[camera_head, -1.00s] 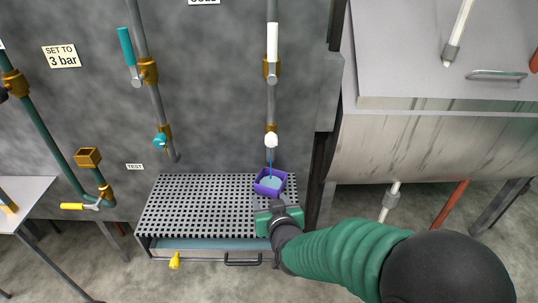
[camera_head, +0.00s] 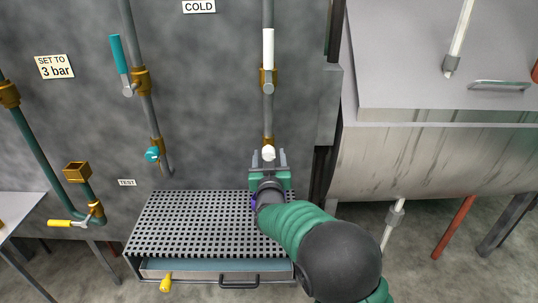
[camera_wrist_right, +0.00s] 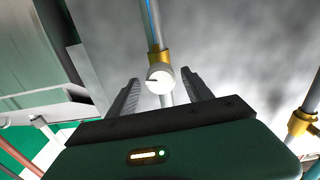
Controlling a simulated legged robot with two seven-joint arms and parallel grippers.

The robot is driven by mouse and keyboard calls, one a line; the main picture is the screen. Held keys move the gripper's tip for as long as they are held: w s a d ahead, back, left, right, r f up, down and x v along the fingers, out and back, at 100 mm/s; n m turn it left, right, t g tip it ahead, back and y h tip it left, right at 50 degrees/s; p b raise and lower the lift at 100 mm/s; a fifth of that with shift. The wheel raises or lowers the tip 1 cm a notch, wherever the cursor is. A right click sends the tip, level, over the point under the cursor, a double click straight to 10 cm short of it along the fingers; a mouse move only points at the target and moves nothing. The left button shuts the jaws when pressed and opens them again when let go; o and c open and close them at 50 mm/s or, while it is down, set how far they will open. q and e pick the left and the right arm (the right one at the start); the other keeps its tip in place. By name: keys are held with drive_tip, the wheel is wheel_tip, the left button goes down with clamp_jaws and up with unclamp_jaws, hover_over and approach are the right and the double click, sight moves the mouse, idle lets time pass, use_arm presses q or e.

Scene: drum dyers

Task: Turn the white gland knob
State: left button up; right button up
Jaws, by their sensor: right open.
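The white gland knob (camera_head: 268,153) sits low on the right-hand pipe, below a brass fitting. In the wrist view the knob (camera_wrist_right: 160,77) is round with a dark slot and shows between my spread fingers. My right gripper (camera_head: 269,158) is open, with one finger to each side of the knob. I see gaps between the fingers and the knob in the wrist view; whether the tips reach fully past it I cannot tell. A purple container (camera_head: 253,202) on the grate is mostly hidden behind my arm. My left gripper is out of view.
A white lever (camera_head: 268,48) stands upright above the knob. A teal lever (camera_head: 119,54) and teal knob (camera_head: 152,154) are on the pipe to the left. A perforated grate (camera_head: 180,220) lies below. A large metal drum (camera_head: 430,160) stands at right.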

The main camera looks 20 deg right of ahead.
drive_tip(key=shift+x, duration=0.85)
drive_tip(key=shift+a, duration=0.2)
drive_tip(key=shift+c, duration=0.2)
clamp_jaws()
drive_tip(key=m+b, duration=0.3)
drive_tip(key=shift+d+f, duration=0.2)
drive_tip(key=shift+f, duration=0.1)
drive_tip(key=shift+r+m, duration=0.15)
drive_tip(key=shift+m, duration=0.45)
drive_tip(key=shift+r, duration=0.15)
drive_tip(key=shift+o, duration=0.2)
unclamp_jaws()
